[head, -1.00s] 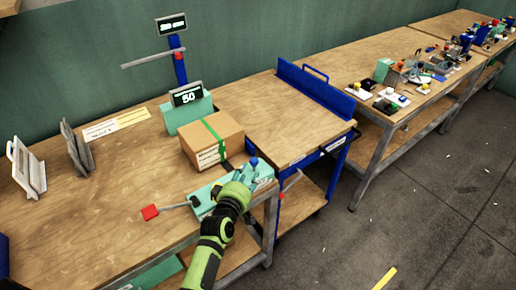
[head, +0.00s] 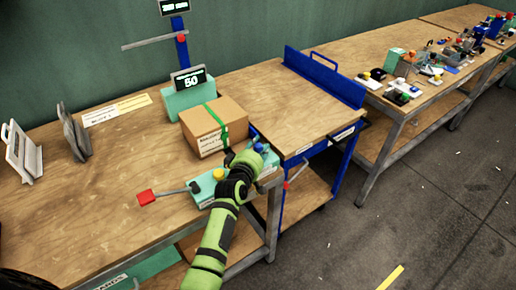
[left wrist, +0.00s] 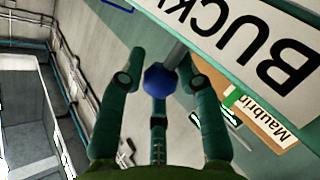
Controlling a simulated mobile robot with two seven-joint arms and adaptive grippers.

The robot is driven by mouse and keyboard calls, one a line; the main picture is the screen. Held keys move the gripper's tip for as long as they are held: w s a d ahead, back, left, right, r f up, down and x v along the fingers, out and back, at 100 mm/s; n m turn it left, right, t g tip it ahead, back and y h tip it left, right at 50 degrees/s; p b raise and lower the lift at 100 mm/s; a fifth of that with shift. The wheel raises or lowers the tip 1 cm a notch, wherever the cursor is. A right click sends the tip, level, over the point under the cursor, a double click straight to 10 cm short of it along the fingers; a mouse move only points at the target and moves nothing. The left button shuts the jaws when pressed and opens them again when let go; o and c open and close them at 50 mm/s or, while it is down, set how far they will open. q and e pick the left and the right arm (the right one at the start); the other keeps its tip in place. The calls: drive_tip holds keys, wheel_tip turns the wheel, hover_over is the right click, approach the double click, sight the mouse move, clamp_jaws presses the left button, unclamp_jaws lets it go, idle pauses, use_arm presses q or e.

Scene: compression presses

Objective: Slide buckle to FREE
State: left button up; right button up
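The teal buckle device (head: 206,192) sits at the front edge of the near bench, with a blue knob (head: 259,147) at its right end and a yellow knob (head: 219,174). My left gripper (head: 250,157) is at the blue knob and hides part of the device. A white label reading "BUCK" (left wrist: 245,35) shows above the knob. The FREE marking is not readable. My right gripper is not in view.
A cardboard box (head: 204,124) with a green strap stands just behind the device. A lever with a red end (head: 146,197) reaches left from it. A teal display reading 50 (head: 188,98) stands behind the box. A blue-framed cart (head: 305,100) stands right of the bench.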

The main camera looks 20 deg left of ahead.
use_arm(q)
clamp_jaws()
drive_tip(key=shift+s+a+p, duration=0.2)
drive_tip(key=shift+s+p, duration=0.05)
drive_tip(key=shift+p, duration=0.05)
drive_tip(key=s+a+p, duration=0.2)
drive_tip(key=s, duration=0.1)
drive_tip(key=shift+s+a, duration=0.2)
drive_tip(key=shift+a, duration=0.1)
drive_tip(key=shift+s+a, duration=0.2)
drive_tip(key=shift+w+f, duration=0.1)
drive_tip(key=shift+f, duration=0.05)
drive_tip(key=o, duration=0.5)
unclamp_jaws()
drive_tip(key=shift+s, duration=0.2)
